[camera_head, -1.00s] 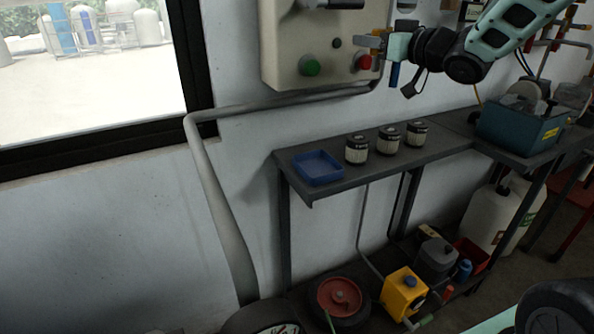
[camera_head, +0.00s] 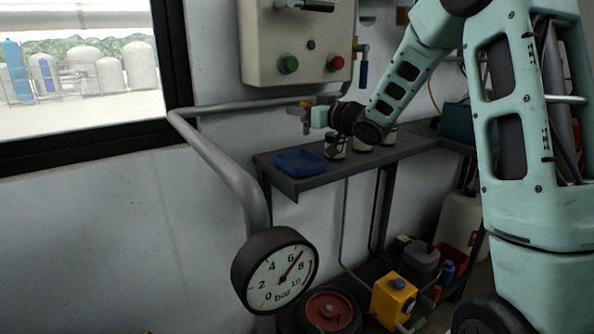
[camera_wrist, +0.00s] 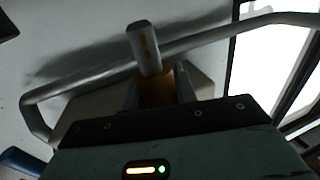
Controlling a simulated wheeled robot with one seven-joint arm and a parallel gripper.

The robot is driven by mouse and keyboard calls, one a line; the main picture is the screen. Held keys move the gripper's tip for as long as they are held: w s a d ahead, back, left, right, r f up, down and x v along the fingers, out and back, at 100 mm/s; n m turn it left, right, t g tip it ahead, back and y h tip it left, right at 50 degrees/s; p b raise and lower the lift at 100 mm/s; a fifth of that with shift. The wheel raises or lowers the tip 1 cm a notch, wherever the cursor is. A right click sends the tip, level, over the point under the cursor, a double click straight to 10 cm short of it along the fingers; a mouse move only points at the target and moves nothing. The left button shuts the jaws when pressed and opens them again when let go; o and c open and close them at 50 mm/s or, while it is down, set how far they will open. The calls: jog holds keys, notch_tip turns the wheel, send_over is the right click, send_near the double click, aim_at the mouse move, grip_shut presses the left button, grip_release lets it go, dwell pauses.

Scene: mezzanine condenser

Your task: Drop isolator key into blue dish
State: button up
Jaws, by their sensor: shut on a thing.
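The blue dish (camera_head: 301,161) is a shallow square tray on the left end of the dark shelf in the head view. My gripper (camera_head: 304,111) is above the dish, a little toward its right side. The gripper is shut on the isolator key (camera_head: 306,127), which hangs below the fingers, clear of the dish. In the wrist view the key (camera_wrist: 144,47) shows a grey shaft with a brass-brown part between the jaws (camera_wrist: 157,92).
Small dark-lidded jars (camera_head: 335,146) stand on the shelf (camera_head: 385,156) right of the dish, partly behind my arm. A control box (camera_head: 297,45) is on the wall above. A pressure gauge (camera_head: 275,270) and pipe (camera_head: 225,170) stand in front at left.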

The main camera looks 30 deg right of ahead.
jog(key=shift+f+b, duration=2.15)
jog(key=shift+f, duration=0.6)
jog(key=o, duration=1)
jog(key=shift+o, duration=0.2)
jog(key=p+v, duration=0.1)
jog(key=v, duration=1.6)
jog(key=shift+s+p, duration=0.2)
jog(key=shift+p, duration=0.1)
jog(key=shift+s+d, duration=0.1)
jog(key=shift+d, duration=0.05)
